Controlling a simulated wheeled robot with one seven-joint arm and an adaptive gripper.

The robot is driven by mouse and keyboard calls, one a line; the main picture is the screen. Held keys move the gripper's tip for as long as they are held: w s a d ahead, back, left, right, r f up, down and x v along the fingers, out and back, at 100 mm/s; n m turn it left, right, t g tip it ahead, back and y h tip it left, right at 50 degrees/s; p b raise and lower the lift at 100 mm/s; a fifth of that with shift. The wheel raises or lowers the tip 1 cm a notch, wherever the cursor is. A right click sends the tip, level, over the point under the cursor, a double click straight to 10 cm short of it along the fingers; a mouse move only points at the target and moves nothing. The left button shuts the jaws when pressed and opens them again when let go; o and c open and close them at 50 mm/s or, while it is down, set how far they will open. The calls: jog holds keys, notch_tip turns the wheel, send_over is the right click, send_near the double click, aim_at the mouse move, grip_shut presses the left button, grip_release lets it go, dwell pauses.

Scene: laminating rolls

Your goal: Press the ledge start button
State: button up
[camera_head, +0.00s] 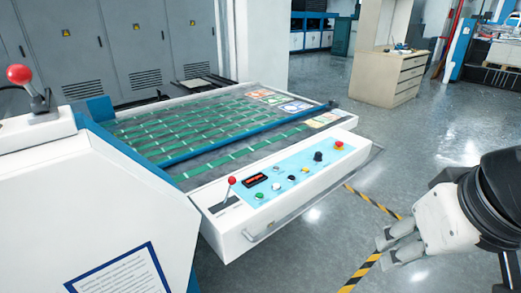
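The white ledge (232,240) runs along the machine's near side and carries a light-blue control panel (272,200). A green button (258,195), likely the start button, sits near the panel's left end. My gripper (384,250) is at the lower right, over the floor, well apart from the ledge and panel. Its two fingers point left with a gap between their tips, and nothing is between them. The labels on the buttons are too small to read.
A red-knobbed lever (231,181) stands left of the green button. A dark display (255,181), a black knob (318,157) and a red stop button (339,145) are also on the panel. The floor at right is free.

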grip_shut()
dwell(1.1)
